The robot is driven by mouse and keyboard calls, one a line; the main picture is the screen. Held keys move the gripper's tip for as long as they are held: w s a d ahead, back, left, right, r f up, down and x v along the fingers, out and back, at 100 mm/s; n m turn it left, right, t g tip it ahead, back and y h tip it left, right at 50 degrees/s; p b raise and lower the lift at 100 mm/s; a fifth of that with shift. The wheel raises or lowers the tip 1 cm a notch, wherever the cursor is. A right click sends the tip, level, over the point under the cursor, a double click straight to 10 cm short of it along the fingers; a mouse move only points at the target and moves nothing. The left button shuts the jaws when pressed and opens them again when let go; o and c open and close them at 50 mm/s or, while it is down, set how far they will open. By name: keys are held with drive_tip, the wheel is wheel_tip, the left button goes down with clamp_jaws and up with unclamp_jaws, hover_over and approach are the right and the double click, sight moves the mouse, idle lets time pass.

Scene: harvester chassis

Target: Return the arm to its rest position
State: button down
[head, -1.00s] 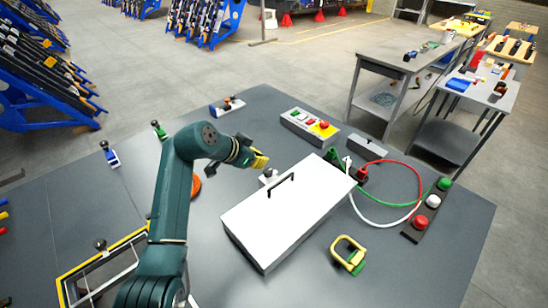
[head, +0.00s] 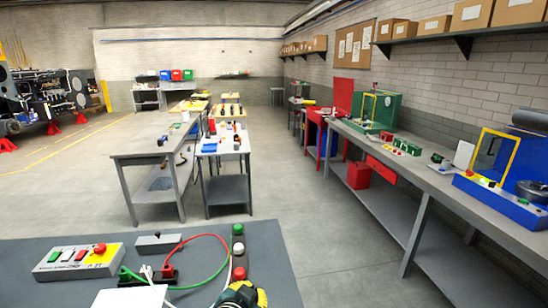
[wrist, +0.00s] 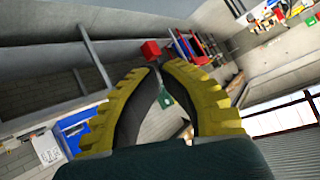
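My gripper (head: 243,294) shows at the bottom edge of the head view, over the near grey table, beside the button strip. Only its dark green and yellow top is in that frame; the rest of the arm is out of sight. In the wrist view, my gripper (wrist: 157,66) has its two yellow fingers curved together with their tips meeting. Nothing is held between them. The wrist view looks across the room and shows the floor and benches tilted.
The near table (head: 270,262) carries a button box (head: 78,258), a grey handled block (head: 158,243), cables, a button strip (head: 239,255) and part of a white box (head: 130,297). A long workbench (head: 440,178) stands right. Open floor lies between.

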drive_tip(key=s+d+r+m+t, duration=0.1)
drive_tip(key=s+d+r, duration=0.1)
drive_tip(key=d+r, duration=0.3)
drive_tip(key=s+d+r+t, duration=0.1)
drive_tip(key=d+r+t, duration=0.1)
drive_tip(key=d, duration=0.6)
drive_tip(key=s+d+r+n+t, duration=0.2)
drive_tip(key=s+d+r+t, duration=0.25)
drive_tip(key=s+r, duration=0.55)
drive_tip(key=s+a+r+n+t+y, duration=0.15)
drive_tip(key=s+r+n+t, duration=0.3)
drive_tip(key=r, duration=0.55)
wheel_tip(320, 180, up, 28)
drive_tip(key=g+p, duration=0.1)
drive_tip(key=p, duration=2.7)
drive_tip(key=shift+s+a+f+m, duration=0.15)
drive_tip(key=shift+s+a+m, duration=0.15)
drive_tip(key=shift+a+m, duration=0.05)
drive_tip(key=shift+h, duration=0.25)
